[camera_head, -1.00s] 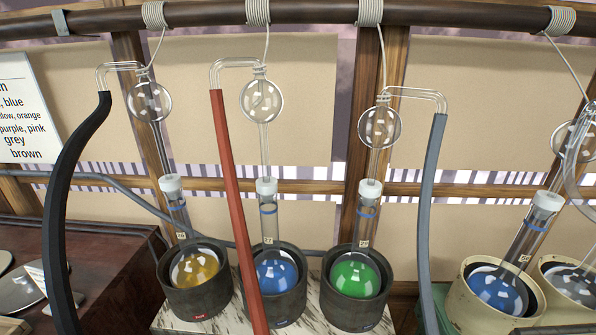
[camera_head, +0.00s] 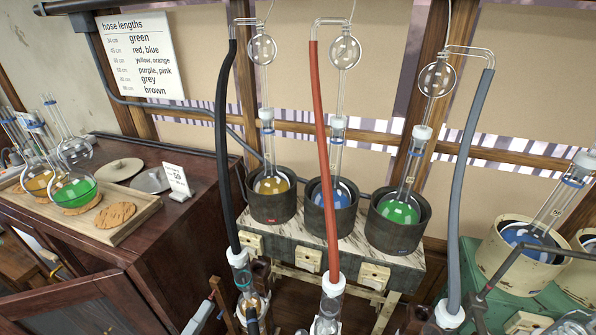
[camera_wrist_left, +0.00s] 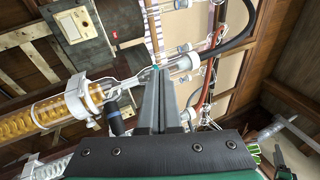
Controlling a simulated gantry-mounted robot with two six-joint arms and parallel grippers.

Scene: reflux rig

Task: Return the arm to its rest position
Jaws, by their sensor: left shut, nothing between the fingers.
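My left gripper (camera_head: 217,288) shows small at the lower part of the head view, left of the glass fitting (camera_head: 240,262) at the bottom of the black hose (camera_head: 222,150). In the left wrist view its two dark grey fingers (camera_wrist_left: 155,75) are closed together with nothing between them. Their tips lie in front of, or close to, the glass neck where the black hose (camera_wrist_left: 238,36) joins; I cannot tell whether they touch. A condenser with an orange coil (camera_wrist_left: 50,110) lies left of the fingers. My right gripper is not seen.
Red (camera_head: 326,150) and grey (camera_head: 465,180) hoses hang beside the black one. Flasks with yellow (camera_head: 272,185), blue and green (camera_head: 398,211) liquid sit in dark heaters on a marble shelf. A wooden cabinet (camera_head: 170,225) with a flask tray stands at the left.

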